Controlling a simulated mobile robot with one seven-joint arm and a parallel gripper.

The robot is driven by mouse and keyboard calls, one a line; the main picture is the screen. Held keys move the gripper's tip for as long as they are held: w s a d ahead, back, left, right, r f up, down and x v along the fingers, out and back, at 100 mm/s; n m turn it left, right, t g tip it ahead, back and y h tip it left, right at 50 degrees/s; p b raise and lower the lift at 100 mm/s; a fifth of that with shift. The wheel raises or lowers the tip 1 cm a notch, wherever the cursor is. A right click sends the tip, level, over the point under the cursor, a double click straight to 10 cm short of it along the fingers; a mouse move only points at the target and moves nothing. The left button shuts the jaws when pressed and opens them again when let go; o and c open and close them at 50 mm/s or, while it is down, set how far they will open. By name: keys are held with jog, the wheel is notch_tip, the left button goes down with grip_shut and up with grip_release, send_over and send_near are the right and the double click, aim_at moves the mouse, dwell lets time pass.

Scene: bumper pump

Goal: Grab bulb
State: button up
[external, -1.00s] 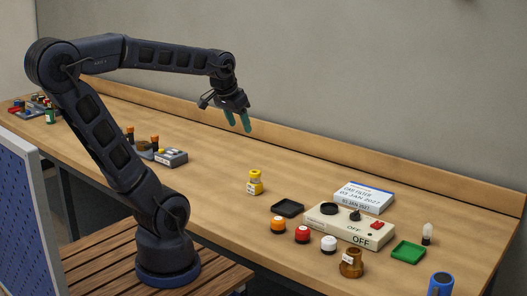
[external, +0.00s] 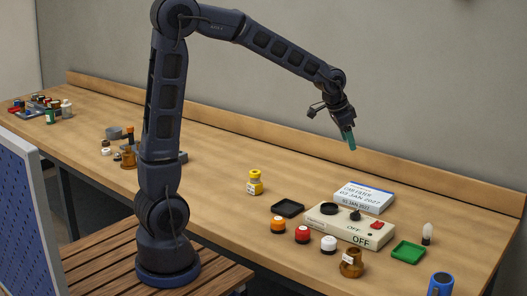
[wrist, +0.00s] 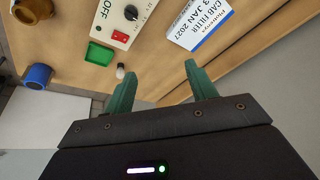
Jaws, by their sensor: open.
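The bulb (external: 427,230) is small and whitish with a dark base. It stands upright near the right end of the bench, behind the green tray (external: 407,251). In the wrist view the bulb (wrist: 120,70) shows just beyond the left fingertip. My gripper (external: 349,140) has teal fingers and hangs in the air above the bench, up and left of the bulb. In the wrist view my gripper (wrist: 158,80) is open with nothing between its fingers.
A beige switch box (external: 345,228) marked OFF and a cab filter box (external: 363,197) lie left of the bulb. Several small capped jars, a brown bottle (external: 351,263) and a blue cylinder (external: 441,284) stand nearer the front edge. A wooden ledge runs along the wall.

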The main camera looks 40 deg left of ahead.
jog(key=w+d+f+m+h, duration=0.1)
jog(key=w+d+f, duration=0.1)
jog(key=d+f, duration=0.3)
jog(key=w+d+f+m, duration=0.1)
jog(key=w+d+f, duration=0.1)
jog(key=d, duration=0.5)
jog(key=m+g+h, duration=0.1)
jog(key=m+g, duration=0.1)
send_near(429, 232)
jog(key=w, duration=0.2)
jog(key=x, duration=0.6)
jog(key=shift+s+a+f, duration=0.1)
jog(key=shift+s+a, duration=0.1)
jog(key=shift+a, duration=0.1)
jog(key=shift+x, duration=2.55)
jog(key=shift+s+a+f, duration=0.1)
jog(key=shift+s+a, duration=0.05)
jog(key=shift+a, duration=0.05)
jog(key=c, duration=1.1)
jog(key=shift+o, duration=0.2)
